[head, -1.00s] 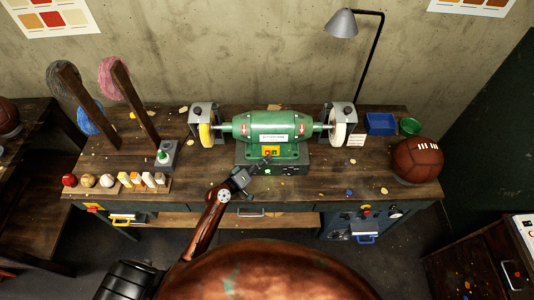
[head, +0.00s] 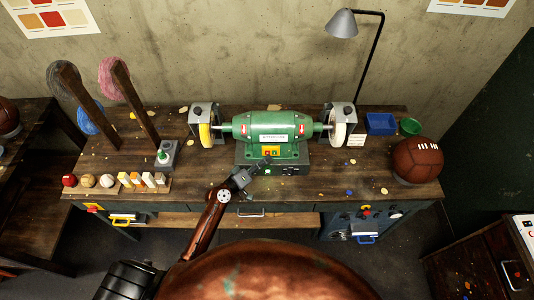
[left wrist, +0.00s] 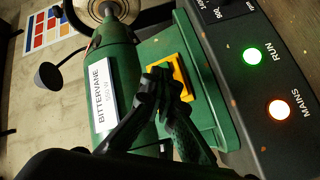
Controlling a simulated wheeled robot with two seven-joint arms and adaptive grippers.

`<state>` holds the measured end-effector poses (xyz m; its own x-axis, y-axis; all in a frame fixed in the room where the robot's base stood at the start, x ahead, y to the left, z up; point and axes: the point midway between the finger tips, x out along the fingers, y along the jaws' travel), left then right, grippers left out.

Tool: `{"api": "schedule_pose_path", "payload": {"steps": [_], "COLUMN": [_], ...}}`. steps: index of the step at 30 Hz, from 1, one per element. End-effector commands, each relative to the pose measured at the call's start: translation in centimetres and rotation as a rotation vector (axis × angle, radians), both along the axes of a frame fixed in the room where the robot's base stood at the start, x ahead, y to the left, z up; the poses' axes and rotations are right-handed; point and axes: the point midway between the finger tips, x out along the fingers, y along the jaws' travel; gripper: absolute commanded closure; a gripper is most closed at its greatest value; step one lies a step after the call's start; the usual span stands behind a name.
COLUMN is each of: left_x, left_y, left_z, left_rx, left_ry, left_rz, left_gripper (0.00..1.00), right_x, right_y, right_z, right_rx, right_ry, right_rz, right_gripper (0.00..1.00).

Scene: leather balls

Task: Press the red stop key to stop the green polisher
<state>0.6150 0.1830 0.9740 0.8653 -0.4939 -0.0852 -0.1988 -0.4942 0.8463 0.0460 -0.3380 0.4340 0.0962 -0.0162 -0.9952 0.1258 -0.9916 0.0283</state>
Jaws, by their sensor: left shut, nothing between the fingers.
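The green polisher (head: 268,128) stands on the bench with a wheel at each end. Its yellow key plate (head: 270,150) is on the front; small reddish marks show there, but I cannot clearly tell the red stop key apart. In the left wrist view the yellow plate (left wrist: 184,72) is partly covered by my fingers, which hide its keys. My left gripper (head: 265,163) is shut and empty, its tips just in front of the plate; in the wrist view its tips (left wrist: 160,74) overlap the plate. I cannot tell whether they touch. My right gripper is not in view.
The green RUN lamp (left wrist: 252,56) and the orange MAINS lamp (left wrist: 278,110) are lit. A grey box with a green knob (head: 163,155) stands left, near a rack of small blocks (head: 140,181). A brown ball (head: 418,160) and blue tray (head: 381,124) are right.

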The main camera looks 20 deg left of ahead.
Motion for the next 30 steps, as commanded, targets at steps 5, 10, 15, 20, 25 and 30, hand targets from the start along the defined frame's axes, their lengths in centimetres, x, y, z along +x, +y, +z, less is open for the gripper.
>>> {"api": "schedule_pose_path", "payload": {"steps": [5,10,15,20,25,30], "left_x": [0.5,0.8,0.8,0.9,1.0,1.2], "left_y": [0.1,0.2,0.2,0.2,0.3,0.3], "left_z": [-0.2,-0.2,-0.2,-0.2,-0.3,-0.3], "left_rx": [0.001,0.001,0.000,0.000,0.001,0.001], "left_ry": [0.000,0.000,0.000,0.000,0.000,0.000], "left_rz": [0.000,-0.001,0.000,0.000,0.000,0.000], "left_gripper": [1.00,1.00,1.00,1.00,1.00,1.00], "right_x": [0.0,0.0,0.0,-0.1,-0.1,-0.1], "right_y": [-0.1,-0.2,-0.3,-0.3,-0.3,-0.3], "right_z": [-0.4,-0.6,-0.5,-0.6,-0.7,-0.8], "right_rx": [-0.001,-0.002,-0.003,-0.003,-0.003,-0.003], "right_ry": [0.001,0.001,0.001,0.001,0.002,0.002], "right_rz": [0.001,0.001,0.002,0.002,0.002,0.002], "right_gripper": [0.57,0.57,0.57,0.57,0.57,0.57]}}
